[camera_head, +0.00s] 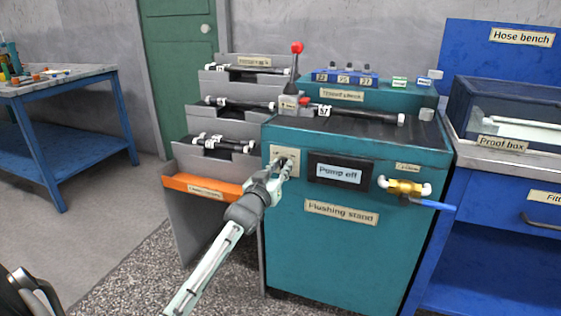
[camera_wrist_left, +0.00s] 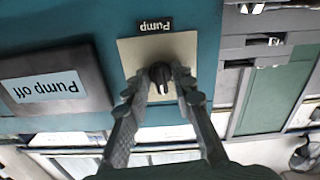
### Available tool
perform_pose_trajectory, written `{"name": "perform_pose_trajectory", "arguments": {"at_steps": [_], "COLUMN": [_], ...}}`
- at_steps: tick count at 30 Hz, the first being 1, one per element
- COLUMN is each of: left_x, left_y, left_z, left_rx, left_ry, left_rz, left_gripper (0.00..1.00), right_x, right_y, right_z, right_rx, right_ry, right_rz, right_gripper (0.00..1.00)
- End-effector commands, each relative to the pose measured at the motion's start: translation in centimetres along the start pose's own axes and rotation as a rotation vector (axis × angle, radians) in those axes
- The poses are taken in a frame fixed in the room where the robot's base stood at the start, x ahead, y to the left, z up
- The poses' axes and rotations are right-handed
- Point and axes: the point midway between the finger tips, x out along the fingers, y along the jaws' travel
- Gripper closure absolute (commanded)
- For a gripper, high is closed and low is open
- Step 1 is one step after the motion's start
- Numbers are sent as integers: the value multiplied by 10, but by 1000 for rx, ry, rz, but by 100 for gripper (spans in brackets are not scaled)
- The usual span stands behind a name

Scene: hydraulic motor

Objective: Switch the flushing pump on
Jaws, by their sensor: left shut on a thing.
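The teal flushing stand (camera_head: 335,255) has a display (camera_head: 339,173) that reads "Pump off". Left of the display is a pale switch plate, and in the left wrist view this plate (camera_wrist_left: 185,45) carries the label "Pump" (camera_wrist_left: 154,25). A black rotary knob (camera_wrist_left: 160,75) with a white mark sits on the plate. My left gripper (camera_head: 287,166) is at the plate in the head view. In the left wrist view its fingers (camera_wrist_left: 162,80) are closed around the knob, one on each side. My right gripper is not in view.
A red-balled lever (camera_head: 297,48) stands on the stand's top, near a black hose (camera_head: 355,115). A brass valve with blue handle (camera_head: 405,187) juts from the front at right. A tiered hose rack (camera_head: 195,165) stands left, the blue hose bench (camera_head: 505,222) right.

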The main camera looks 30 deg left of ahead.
Motion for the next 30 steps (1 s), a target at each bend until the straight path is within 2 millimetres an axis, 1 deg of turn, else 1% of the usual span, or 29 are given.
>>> {"name": "perform_pose_trajectory", "arguments": {"at_steps": [1, 3, 5, 6, 12, 18, 24, 30], "left_x": [0, 0, 0, 0, 0, 0, 0, 0], "left_y": [0, 0, 0, 0, 0, 0, -1, -1], "left_z": [-2, -2, -2, -2, -2, -2, -1, -1], "left_rx": [36, 87, 133, 162, 327, 509, 675, 797], "left_ry": [-1, -2, -2, -1, -1, -1, -1, 0], "left_rz": [0, 0, 0, 1, 1, 1, 0, 1], "left_gripper": [100, 100, 100, 100, 100, 100, 100, 100], "right_x": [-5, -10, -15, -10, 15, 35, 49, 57], "right_y": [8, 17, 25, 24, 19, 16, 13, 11], "right_z": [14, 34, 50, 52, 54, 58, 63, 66], "right_rx": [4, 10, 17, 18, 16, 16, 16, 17], "right_ry": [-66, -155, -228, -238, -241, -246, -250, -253], "right_rz": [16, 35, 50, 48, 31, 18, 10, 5], "right_gripper": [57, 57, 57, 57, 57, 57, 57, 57]}}
